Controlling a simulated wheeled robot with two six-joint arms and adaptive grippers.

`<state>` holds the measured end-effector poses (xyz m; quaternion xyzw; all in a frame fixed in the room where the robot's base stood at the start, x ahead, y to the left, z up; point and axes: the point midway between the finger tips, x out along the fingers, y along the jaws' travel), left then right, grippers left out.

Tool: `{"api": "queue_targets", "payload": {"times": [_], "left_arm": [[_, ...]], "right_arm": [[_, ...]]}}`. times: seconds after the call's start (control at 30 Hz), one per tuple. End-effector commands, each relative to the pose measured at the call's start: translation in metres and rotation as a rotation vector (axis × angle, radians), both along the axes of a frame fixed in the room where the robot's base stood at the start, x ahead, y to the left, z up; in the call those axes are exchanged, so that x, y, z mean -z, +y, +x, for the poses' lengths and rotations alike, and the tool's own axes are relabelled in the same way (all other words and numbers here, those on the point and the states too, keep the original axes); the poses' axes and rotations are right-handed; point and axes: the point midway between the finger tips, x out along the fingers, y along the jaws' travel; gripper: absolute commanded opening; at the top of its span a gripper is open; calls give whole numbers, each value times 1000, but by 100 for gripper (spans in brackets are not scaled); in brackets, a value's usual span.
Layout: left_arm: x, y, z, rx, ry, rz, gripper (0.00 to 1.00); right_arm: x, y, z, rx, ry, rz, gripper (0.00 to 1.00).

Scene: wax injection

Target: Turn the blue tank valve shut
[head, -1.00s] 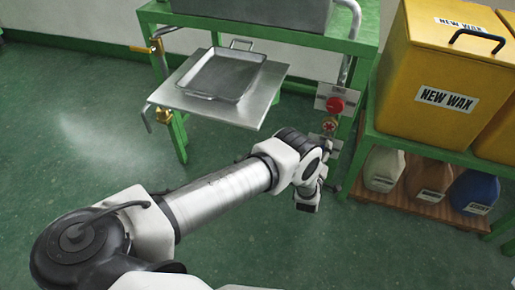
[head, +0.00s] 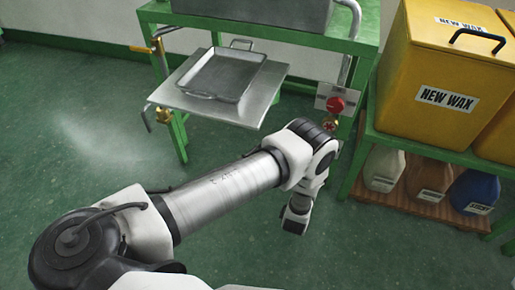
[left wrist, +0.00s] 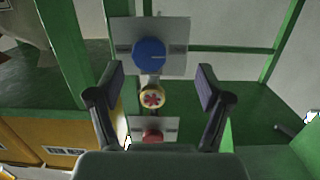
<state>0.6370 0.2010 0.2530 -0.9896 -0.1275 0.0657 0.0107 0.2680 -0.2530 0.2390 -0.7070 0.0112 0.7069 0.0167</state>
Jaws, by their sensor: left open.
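In the left wrist view a round blue knob (left wrist: 149,54), the blue valve, sits on a grey plate (left wrist: 176,32). My left gripper (left wrist: 161,72) is open and empty, with one finger on each side of the knob in that picture. A gap shows on both sides, and I cannot tell how far the tips are from it. In the head view my own arm hides the blue valve and the gripper fingers. My right gripper is in neither view.
A yellow fitting with a red handwheel (left wrist: 152,97) lies between the blue knob and a red knob (left wrist: 152,136); the red knob also shows in the head view (head: 335,104). Green frame legs, a metal tray (head: 225,76) and yellow wax tanks (head: 436,80) stand around. Floor at left is clear.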

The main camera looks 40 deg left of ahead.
Motion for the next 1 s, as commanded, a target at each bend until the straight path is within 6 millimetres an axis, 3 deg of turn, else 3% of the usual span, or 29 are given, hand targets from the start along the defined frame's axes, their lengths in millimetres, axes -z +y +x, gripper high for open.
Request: {"api": "queue_targets", "payload": {"times": [0.2,0.5,1.0], "left_arm": [[24,26,-43,37,277,-13,78],[40,46,-110,66,579,-47,78],[36,58,-216,98,956,-118,78]], "right_arm": [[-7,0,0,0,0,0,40],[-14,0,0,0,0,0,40],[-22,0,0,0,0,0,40]]}}
